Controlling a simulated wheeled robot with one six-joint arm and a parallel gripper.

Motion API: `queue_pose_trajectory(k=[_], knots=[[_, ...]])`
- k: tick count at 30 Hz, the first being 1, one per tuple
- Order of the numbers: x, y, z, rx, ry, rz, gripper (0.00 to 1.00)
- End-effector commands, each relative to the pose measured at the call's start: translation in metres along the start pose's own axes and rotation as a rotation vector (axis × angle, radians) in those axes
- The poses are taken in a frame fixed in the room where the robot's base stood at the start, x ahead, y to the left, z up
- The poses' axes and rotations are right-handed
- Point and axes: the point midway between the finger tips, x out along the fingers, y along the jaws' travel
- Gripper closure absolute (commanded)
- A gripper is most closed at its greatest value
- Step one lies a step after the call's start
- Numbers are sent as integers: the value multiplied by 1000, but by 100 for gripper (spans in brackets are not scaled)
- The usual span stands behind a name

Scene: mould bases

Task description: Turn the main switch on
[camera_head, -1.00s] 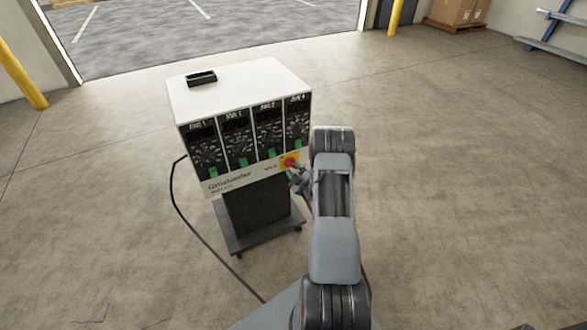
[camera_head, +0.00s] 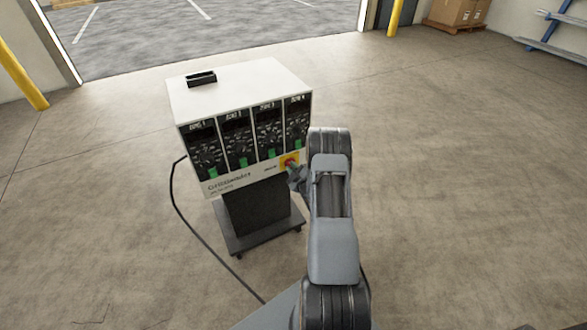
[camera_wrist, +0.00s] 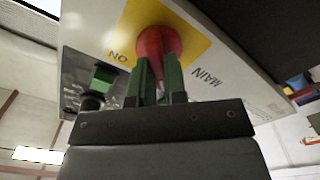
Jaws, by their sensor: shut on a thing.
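The main switch is a red knob (camera_wrist: 158,42) on a yellow plate (camera_wrist: 195,45), with "ON" and "MAIN" lettering showing in the wrist view. In the head view the yellow plate (camera_head: 291,155) is at the lower right of the cabinet front, and the arm partly covers the knob. My gripper (camera_wrist: 160,75) has green fingers that are closed on the red knob. In the head view my gripper (camera_head: 292,172) is at the switch, partly hidden by my arm. The knob's exact turn angle is hard to tell.
The white cabinet (camera_head: 240,80) stands on a dark wheeled base (camera_head: 262,235). Its front has several dark panels with green-tipped controls. A small black tray (camera_head: 201,79) lies on top. A black cable (camera_head: 185,225) runs along the floor at left. Open floor surrounds the cabinet.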

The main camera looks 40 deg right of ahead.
Motion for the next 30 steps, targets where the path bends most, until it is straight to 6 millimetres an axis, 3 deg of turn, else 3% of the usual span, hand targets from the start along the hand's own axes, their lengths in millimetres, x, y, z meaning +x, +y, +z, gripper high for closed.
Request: queue_pose_trajectory(k=[14, 30], knots=[[0, 0, 2, 92, 0, 3, 100], [0, 2, 3, 577, 2, 1, 100]])
